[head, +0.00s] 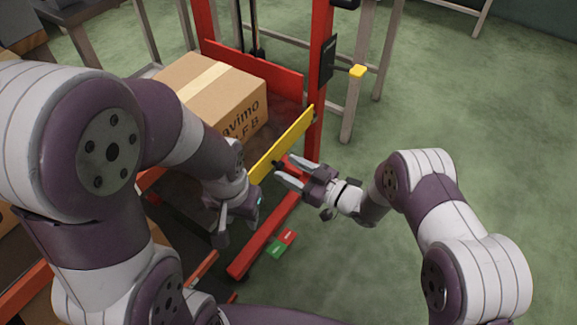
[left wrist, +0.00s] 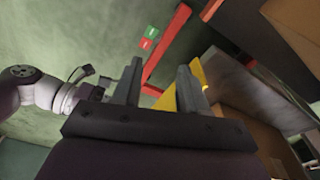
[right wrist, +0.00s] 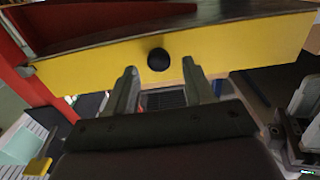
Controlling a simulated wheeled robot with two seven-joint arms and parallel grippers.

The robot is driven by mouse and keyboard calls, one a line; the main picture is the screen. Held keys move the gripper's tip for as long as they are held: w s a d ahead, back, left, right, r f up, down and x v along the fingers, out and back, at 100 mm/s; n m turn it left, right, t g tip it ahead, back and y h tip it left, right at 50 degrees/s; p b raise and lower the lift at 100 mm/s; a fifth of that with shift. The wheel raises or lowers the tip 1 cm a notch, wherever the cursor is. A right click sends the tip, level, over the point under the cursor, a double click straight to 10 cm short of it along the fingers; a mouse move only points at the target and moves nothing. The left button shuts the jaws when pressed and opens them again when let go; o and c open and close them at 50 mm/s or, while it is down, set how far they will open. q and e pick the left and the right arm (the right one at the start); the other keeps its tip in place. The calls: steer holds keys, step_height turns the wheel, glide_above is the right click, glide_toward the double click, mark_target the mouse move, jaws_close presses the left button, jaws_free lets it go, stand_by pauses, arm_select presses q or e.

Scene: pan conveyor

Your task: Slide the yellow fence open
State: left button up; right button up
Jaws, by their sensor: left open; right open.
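The yellow fence (head: 294,139) is a flat bar along the front of the red lift frame, in front of a cardboard box. It fills the upper part of the right wrist view (right wrist: 235,48), with a round black knob (right wrist: 158,60) on its face. My right gripper (head: 284,170) is open by the knob; in its wrist view the knob shows between the fingertips (right wrist: 160,70), contact unclear. My left gripper (head: 237,222) is open near the fence's near end. In the left wrist view part of the fence (left wrist: 197,77) shows beside and behind the right-hand finger.
The cardboard box (head: 213,92) sits on the platform behind the fence. A red post (head: 319,75) stands at the fence's far end. A red floor rail (head: 262,238) runs below, with a green and red pad (head: 281,243) beside it. Green floor at right is clear.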

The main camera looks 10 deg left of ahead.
steer(key=p+v, duration=0.3)
steer(key=v, duration=0.8)
steer(key=shift+d, duration=0.3)
